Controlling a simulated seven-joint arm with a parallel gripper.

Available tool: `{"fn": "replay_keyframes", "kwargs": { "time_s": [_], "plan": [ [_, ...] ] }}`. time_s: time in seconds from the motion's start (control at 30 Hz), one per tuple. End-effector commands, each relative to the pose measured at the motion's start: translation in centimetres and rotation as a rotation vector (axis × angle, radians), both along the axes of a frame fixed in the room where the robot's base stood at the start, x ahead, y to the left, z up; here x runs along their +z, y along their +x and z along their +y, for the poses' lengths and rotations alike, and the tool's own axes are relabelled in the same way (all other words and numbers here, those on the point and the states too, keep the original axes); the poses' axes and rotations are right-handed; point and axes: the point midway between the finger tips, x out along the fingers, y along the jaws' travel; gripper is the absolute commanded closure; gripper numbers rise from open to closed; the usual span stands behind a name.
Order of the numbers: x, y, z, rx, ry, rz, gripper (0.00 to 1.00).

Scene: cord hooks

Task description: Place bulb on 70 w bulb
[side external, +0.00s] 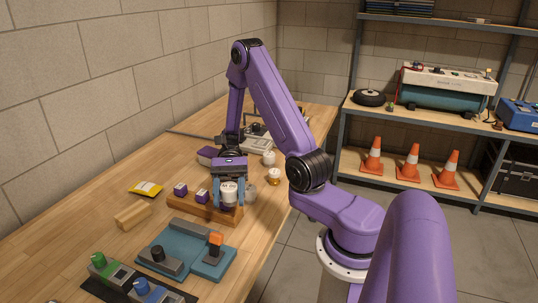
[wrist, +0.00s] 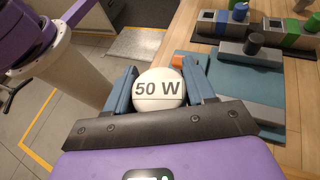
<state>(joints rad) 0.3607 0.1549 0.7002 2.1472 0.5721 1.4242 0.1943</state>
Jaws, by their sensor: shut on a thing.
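My gripper (side external: 229,192) is shut on a white round bulb (wrist: 159,89) marked "50 W" in the wrist view. The same bulb (side external: 229,191) shows between the blue fingers in the side view, at the right end of a wooden rack (side external: 200,211). I cannot tell whether it touches the rack. No "70 W" label is readable.
A white bulb (side external: 269,158) and a bulb with a gold base (side external: 274,177) stand behind, near the table's right edge. Green and blue devices (side external: 130,280) are in front.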

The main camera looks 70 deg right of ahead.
Motion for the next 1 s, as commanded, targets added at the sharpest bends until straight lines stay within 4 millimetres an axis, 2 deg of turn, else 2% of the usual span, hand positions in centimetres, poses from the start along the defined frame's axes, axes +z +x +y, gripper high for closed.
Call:
{"fn": "replay_keyframes", "kwargs": {
  "time_s": [0.2, 0.37, 0.5, 0.77, 1.0],
  "plan": [
    [-0.2, -4.9, -3.0, 0.391, 0.001, 0.000, 0.78],
    [-0.1, -7.7, -6.2, 0.669, 0.000, 0.000, 0.78],
    [0.4, -9.5, -9.6, 0.909, 0.000, -0.001, 0.78],
    [2.1, -10.7, -16.5, 1.342, -0.001, -0.002, 0.78],
    [4.6, -9.3, -22.9, 1.724, -0.003, -0.003, 0.78]
  ]
}}
